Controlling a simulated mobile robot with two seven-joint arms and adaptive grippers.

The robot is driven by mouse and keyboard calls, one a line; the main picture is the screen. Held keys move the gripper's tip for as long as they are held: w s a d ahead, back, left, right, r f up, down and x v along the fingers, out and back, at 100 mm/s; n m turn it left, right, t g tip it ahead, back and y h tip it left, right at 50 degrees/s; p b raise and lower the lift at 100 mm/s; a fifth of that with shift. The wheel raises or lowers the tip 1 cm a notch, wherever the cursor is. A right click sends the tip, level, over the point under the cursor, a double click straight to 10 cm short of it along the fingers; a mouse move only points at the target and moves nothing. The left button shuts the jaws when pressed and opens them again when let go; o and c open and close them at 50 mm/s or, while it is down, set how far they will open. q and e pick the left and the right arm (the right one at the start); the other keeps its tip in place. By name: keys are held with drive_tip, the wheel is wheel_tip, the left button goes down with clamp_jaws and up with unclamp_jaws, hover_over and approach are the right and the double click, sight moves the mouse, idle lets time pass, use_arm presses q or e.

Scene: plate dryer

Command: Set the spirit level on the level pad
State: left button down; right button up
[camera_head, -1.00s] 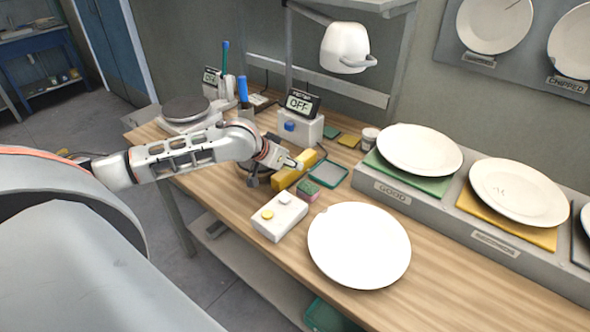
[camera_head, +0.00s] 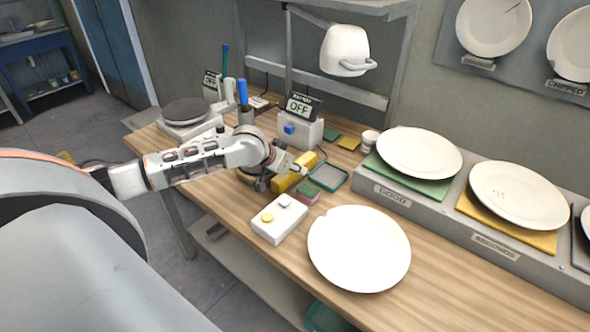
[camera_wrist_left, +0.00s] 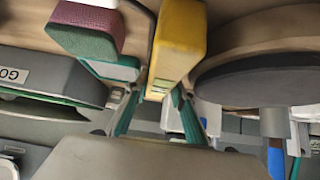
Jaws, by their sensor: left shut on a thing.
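My left gripper (camera_head: 300,168) is shut on the spirit level. In the left wrist view the spirit level (camera_wrist_left: 178,40) stands out between the two green-padded fingers (camera_wrist_left: 160,112). No pad is marked as the level pad; I cannot tell whether the green-rimmed one is it. My right gripper is not in view.
A pink and green sponge (camera_head: 307,193) sits close beside the spirit level. A white two-button box (camera_head: 279,219) and a white plate (camera_head: 359,248) lie nearer. A meter reading OFF (camera_head: 299,129) stands behind. A rack marked GOOD (camera_head: 391,195) holds plates at right.

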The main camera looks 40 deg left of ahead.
use_arm(q)
wheel_tip(320, 180, up, 20)
drive_tip(key=s+d+f, duration=0.2)
drive_tip(key=s+d, duration=0.6)
drive_tip(key=d, duration=0.1)
drive_tip(key=s+d+f, duration=0.3)
drive_tip(key=s+d, duration=0.4)
drive_tip(key=d, duration=0.3)
drive_tip(key=shift+s+d+f+n, duration=0.15)
drive_tip(key=shift+s+f+n, duration=0.2)
drive_tip(key=shift+s+n, duration=0.05)
drive_tip(key=shift+a+y, duration=0.3)
drive_tip(key=shift+f, duration=0.1)
